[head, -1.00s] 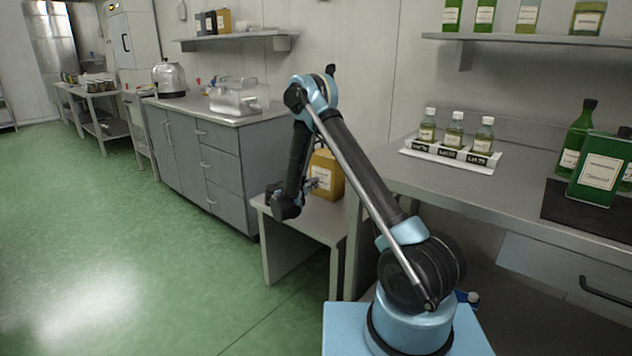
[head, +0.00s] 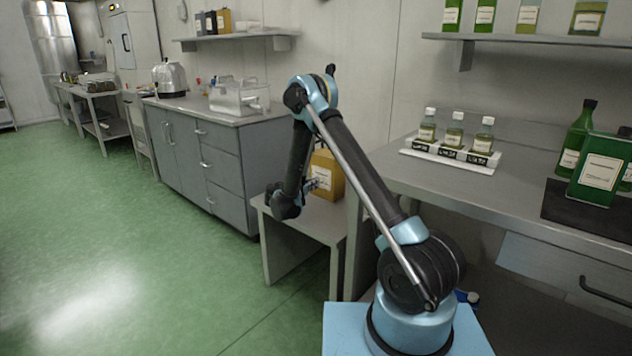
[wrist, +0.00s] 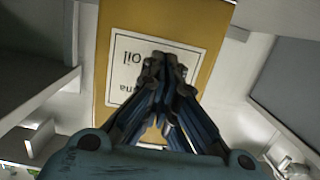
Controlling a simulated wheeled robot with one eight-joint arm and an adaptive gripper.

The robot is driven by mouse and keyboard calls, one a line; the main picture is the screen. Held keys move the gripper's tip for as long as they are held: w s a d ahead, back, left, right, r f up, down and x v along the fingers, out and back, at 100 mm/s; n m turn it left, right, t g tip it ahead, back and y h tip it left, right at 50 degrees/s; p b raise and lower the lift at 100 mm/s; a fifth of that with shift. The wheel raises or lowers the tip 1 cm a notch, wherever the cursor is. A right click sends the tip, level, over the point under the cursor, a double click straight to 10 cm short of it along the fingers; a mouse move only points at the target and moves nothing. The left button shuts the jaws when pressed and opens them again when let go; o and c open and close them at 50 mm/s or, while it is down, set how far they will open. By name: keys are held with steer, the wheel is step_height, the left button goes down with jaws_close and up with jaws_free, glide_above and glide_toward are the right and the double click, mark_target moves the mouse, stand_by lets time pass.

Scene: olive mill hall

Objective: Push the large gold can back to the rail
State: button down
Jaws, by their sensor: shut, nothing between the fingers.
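The large gold can (head: 331,177) stands upright on a low grey table (head: 318,214) in the head view. Its front has a white label, partly covered by my gripper. In the wrist view the gold can (wrist: 205,22) fills the middle, and its label shows the word "oil". My gripper (head: 316,183) is shut and empty, with its tips at the label side of the can. In the wrist view the shut fingertips (wrist: 163,68) lie over the label; I cannot tell whether they touch it. The rail cannot be made out in these views.
A grey cabinet (head: 215,160) with a clear container (head: 238,96) stands to the left of the low table. A steel bench (head: 430,185) with a rack of small bottles (head: 452,150) is on the right. Green floor is open at the left.

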mark_target(322, 179)
steer(key=shift+r+x, duration=0.2)
steer(key=shift+x, duration=1.25)
steer(key=shift+r+x, duration=0.25)
steer(key=shift+x, duration=1.15)
steer(key=shift+r+x, duration=0.2)
steer(key=shift+x, duration=1.25)
steer(key=shift+f+v, duration=0.15)
steer(key=shift+v, duration=0.9)
steer(key=shift+f+v, duration=0.15)
steer(key=shift+v, duration=0.95)
steer(key=shift+f+v, duration=0.2)
steer(key=shift+v, duration=0.85)
steer(key=shift+s+a, duration=0.2)
steer(key=shift+s+a, duration=0.25)
steer(key=shift+s, duration=0.75)
steer(key=shift+w+d, duration=0.1)
steer(key=shift+d, duration=0.05)
steer(key=shift+r+x, duration=0.15)
steer(key=shift+x, duration=1)
steer(key=shift+r+x, duration=0.2)
steer(key=shift+x, duration=1)
steer(key=shift+r+x, duration=0.15)
steer(key=shift+x, duration=1)
steer(key=shift+w+d, duration=0.1)
steer(key=shift+d, duration=0.1)
